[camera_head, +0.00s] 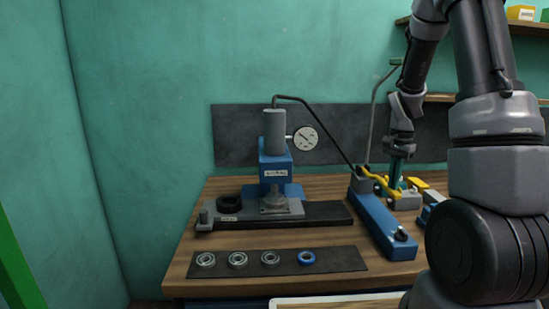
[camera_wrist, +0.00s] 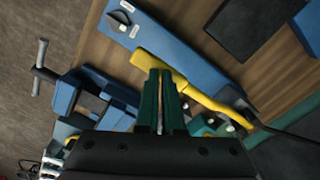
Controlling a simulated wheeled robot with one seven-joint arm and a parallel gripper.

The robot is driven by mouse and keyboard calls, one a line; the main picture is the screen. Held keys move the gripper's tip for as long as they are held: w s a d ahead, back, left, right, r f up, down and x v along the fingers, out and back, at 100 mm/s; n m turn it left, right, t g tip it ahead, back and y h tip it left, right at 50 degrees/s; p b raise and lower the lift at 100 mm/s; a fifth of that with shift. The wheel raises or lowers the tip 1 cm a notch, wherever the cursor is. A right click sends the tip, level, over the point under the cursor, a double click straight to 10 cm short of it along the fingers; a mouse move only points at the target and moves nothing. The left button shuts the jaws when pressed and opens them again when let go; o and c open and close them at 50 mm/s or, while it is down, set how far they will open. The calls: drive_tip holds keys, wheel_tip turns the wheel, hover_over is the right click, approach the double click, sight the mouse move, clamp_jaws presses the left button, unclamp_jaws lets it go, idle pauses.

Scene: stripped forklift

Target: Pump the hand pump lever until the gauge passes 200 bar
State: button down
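The hand pump (camera_head: 382,225) is a long blue body on the right of the bench; the wrist view shows it across the top (camera_wrist: 185,40). Its lever (camera_head: 380,181) is yellow; in the wrist view its broad end (camera_wrist: 150,57) lies at my fingertips. My gripper (camera_head: 394,186) has green fingers pointing down at the lever. In the wrist view my gripper (camera_wrist: 160,72) overlaps the lever, with a narrow gap between the fingers; whether they clasp it is hidden. The round white gauge (camera_head: 305,138) is beside the press cylinder; its reading is too small to tell.
A blue press (camera_head: 276,160) with a grey cylinder stands left of the pump, a dark hose running over to it. A dark mat (camera_head: 340,259) with several rings lies in front. A blue vise (camera_wrist: 64,95) is near my gripper.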

sight(392, 191)
wheel_tip(392, 191, down, 4)
drive_tip(key=shift+r, duration=0.15)
wheel_tip(392, 191, up, 8)
drive_tip(key=shift+w+r, duration=0.1)
idle(0.3)
wheel_tip(392, 191, up, 7)
idle(1.8)
drive_tip(key=s+a+r+n+t+y, duration=0.1)
drive_tip(key=s+a+r+n+t, duration=0.2)
drive_tip(key=s+a+r, duration=0.3)
drive_tip(key=s+a+r+n+t+y, duration=0.1)
drive_tip(key=s+a+r+n+t, duration=0.3)
drive_tip(key=s, duration=0.9)
drive_tip(key=shift+s+a+r, duration=0.3)
drive_tip(key=shift+a+r, duration=1.35)
drive_tip(key=shift+a, duration=0.05)
